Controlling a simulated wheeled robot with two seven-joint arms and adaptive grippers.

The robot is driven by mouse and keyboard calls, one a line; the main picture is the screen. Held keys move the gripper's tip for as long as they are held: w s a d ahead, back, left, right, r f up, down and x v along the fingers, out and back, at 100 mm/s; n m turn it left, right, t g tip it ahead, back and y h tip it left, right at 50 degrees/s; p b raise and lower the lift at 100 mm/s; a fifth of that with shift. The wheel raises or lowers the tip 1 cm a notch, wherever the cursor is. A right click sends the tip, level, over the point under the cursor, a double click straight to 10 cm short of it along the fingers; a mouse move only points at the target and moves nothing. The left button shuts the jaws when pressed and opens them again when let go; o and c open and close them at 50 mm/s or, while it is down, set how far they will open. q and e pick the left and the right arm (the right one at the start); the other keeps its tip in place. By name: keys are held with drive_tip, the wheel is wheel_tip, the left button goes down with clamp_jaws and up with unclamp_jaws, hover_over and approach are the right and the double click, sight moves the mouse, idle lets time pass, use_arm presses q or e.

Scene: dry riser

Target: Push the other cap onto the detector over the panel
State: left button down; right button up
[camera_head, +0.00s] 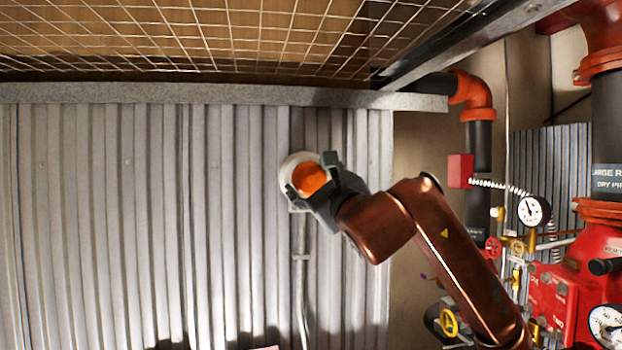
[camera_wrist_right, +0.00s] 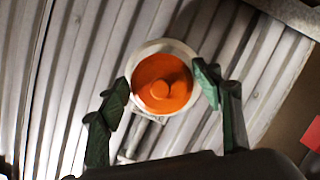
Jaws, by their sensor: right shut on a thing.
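The orange cap (camera_head: 308,178) is at the round white detector (camera_head: 287,172) on the corrugated metal wall. In the right wrist view the orange cap (camera_wrist_right: 163,83) shows face on, with a round knob in its middle and the white rim of the detector (camera_wrist_right: 166,46) around it. I cannot tell whether the cap is fully seated on the detector. My left gripper is not in view.
A wire mesh (camera_head: 230,40) and a horizontal metal beam (camera_head: 200,94) lie above the wall. A thin conduit (camera_head: 301,258) runs down below the detector. Red valve gear (camera_head: 560,290), gauges and pipes stand at the right, close to my right arm. The wall left of the detector is clear.

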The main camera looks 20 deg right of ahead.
drive_tip(key=shift+w+d, duration=0.15)
drive_tip(key=shift+w, duration=0.55)
drive_tip(key=o, duration=0.9)
drive_tip(key=shift+o, duration=0.2)
drive_tip(key=v, duration=1.2)
